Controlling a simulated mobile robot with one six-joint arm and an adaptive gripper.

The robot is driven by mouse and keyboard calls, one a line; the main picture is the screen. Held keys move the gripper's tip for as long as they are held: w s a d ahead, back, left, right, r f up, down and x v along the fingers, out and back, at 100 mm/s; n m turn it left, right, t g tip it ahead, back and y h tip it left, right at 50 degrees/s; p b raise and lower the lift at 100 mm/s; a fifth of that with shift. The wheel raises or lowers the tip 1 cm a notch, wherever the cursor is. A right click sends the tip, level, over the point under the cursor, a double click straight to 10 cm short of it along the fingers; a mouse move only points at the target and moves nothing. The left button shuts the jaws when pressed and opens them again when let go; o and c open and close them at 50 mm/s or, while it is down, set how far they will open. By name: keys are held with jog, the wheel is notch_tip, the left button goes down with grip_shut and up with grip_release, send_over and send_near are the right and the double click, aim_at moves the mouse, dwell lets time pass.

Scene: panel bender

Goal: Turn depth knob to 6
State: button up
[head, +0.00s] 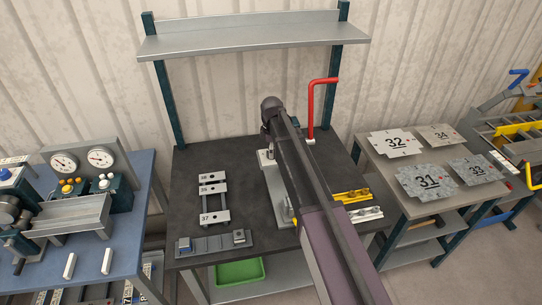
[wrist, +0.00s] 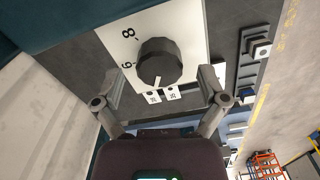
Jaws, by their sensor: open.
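The depth knob (wrist: 160,62) is a dark round knob on a white dial plate (wrist: 185,28) in the wrist view. The figures 8 and 6 show to its left. Its white mark points toward the bottom of the picture, away from the 6. My gripper (wrist: 160,84) is open, with one finger on each side below the knob in the picture. No contact with the knob is visible. In the head view my arm covers part of the bender (head: 275,188), and the knob and gripper cannot be made out.
A red lever (head: 313,108) stands upright at the back of the dark bench (head: 185,160). Numbered pieces (head: 213,198) lie left of the bender, and yellow and silver parts (head: 352,197) lie right. A side table (head: 377,160) holds numbered plates. A blue bench (head: 132,225) with gauges is left.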

jog(key=shift+f+b, duration=0.3)
jog(key=shift+f, duration=0.2)
jog(key=c, duration=1.1)
jog(key=shift+a, duration=0.1)
jog(key=shift+c, duration=0.2)
